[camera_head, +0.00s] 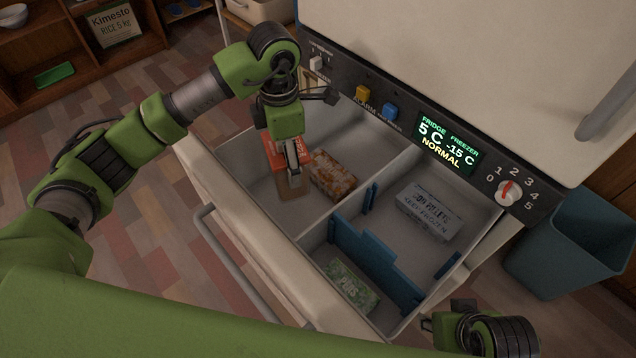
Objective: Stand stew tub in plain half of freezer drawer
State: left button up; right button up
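The freezer drawer is pulled out; its left half (310,215) is plain, and its right half holds blue dividers (375,262). In the plain half, an orange-red pack with pale lettering (278,158) lies below my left gripper (293,172), with a flat brown face (291,192) in front of it. I cannot tell whether either is the stew tub. My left gripper points down over them, and its fingers are seen nearly edge-on, so its grip is unclear. My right gripper (446,314) is at the bottom right, outside the drawer, its fingers unclear.
A brown patterned box (333,176) is beside the orange-red pack. A grey-blue box (429,211) and a green pack (350,286) lie in the divided half. The control panel (400,118) overhangs the drawer's back. A blue bin (570,245) stands at right.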

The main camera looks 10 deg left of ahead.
pick_arm(q)
notch_tip(320, 180, down, 5)
jog(key=shift+r+b, duration=0.15)
jog(key=shift+b, duration=0.2)
jog(key=shift+f+b, duration=0.4)
jog(key=shift+f, duration=1.9)
jog(key=shift+f, duration=0.15)
jog(key=o, duration=1.9)
